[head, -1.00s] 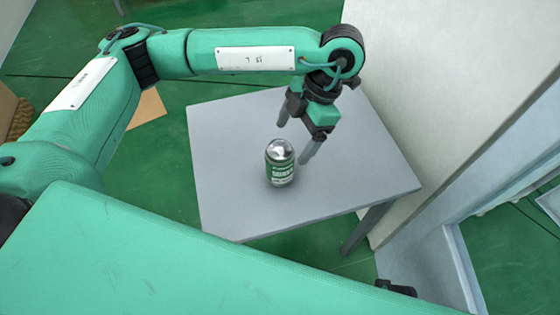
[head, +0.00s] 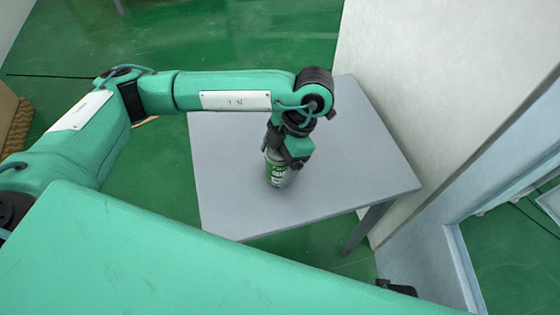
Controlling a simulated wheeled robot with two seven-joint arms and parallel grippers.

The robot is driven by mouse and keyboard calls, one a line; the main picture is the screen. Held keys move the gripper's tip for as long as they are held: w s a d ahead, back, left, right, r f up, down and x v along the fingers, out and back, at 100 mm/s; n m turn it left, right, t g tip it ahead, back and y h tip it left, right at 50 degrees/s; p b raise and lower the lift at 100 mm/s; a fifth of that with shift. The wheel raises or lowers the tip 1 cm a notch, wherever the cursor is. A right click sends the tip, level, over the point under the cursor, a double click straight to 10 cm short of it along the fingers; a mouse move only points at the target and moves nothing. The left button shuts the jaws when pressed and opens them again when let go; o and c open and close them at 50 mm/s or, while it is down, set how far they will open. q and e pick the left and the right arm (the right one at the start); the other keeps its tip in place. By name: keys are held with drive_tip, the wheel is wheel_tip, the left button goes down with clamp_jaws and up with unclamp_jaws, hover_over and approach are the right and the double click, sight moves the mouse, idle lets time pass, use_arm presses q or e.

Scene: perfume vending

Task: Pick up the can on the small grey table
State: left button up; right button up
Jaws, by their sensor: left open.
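The can (head: 275,174), green with a silver top part, stands upright on the small grey table (head: 340,180). My left gripper (head: 280,162) is over the can from above and behind, and it hides the can's top and right side. The gripper is open, with its fingers mostly hidden at the can's sides. I cannot tell whether a finger touches the can. My right gripper does not show clearly enough to identify.
A white wall panel (head: 440,80) rises along the table's right edge. The green floor (head: 230,40) is clear behind the table. A brown box (head: 12,120) stands at the far left. The table's front and left surface is bare.

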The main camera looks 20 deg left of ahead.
use_arm(q)
drive_tip(key=c, duration=1.3)
drive_tip(key=shift+r, duration=0.1)
